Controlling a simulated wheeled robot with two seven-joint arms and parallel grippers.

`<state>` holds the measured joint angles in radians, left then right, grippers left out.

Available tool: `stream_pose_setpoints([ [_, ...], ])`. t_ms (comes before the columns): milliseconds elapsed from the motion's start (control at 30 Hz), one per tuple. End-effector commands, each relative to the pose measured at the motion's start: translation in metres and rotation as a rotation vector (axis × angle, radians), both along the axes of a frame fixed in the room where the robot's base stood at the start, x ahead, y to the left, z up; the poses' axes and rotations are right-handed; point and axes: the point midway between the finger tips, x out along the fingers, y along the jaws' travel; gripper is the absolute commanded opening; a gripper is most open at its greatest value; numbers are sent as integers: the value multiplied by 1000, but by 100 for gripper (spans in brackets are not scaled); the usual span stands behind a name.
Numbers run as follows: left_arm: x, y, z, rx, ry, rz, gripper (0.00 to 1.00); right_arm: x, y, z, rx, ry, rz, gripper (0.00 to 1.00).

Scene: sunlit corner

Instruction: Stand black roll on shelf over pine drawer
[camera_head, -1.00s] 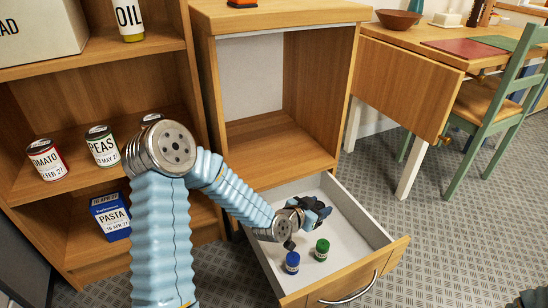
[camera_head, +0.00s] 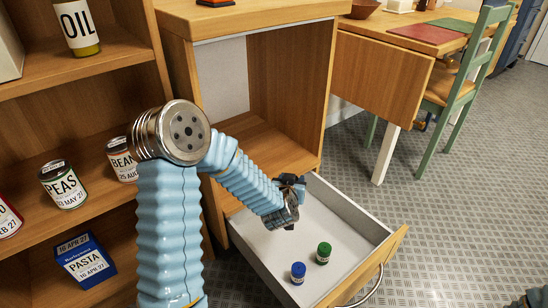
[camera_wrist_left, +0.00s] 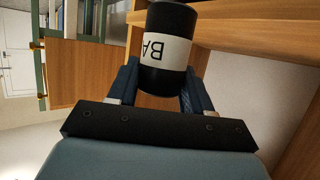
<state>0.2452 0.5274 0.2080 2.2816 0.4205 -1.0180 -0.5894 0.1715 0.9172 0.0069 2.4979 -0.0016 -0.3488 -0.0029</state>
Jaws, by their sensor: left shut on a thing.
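The black roll (camera_wrist_left: 172,20) is a dark cylinder with a white label reading "BA". It stands between the fingers of my left gripper (camera_wrist_left: 160,78) in the left wrist view, and the gripper is shut on it. In the head view my left gripper (camera_head: 291,183) is at the back of the open pine drawer (camera_head: 345,220), near the front edge of the shelf (camera_head: 262,142) above it. The roll is mostly hidden there by the gripper. The shelf's visible surface is bare; my arm covers part of it.
A blue-capped roll (camera_head: 298,272) and a green-capped roll (camera_head: 323,253) stand in the drawer. A bookcase with a peas can (camera_head: 63,187) and a pasta box (camera_head: 84,262) is at left. The cabinet's side walls and top (camera_head: 250,14) bound the shelf opening.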

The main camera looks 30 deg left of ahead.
Motion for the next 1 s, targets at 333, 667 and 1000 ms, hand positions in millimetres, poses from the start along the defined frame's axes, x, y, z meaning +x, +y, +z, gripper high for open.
stream_pose_setpoints([
  [333, 25, 42, 91, -1, -8, 224, 17, 1, -2, 20, -5, -4, -3, 43],
  [667, 46, 75, 105, 1, 2, 305, 17, 1, -2, 16, -6, -3, -3, 43],
  [1000, 102, 137, 50, 1, 3, 301, 17, 0, 0, -2, -1, 0, 0, 43],
])
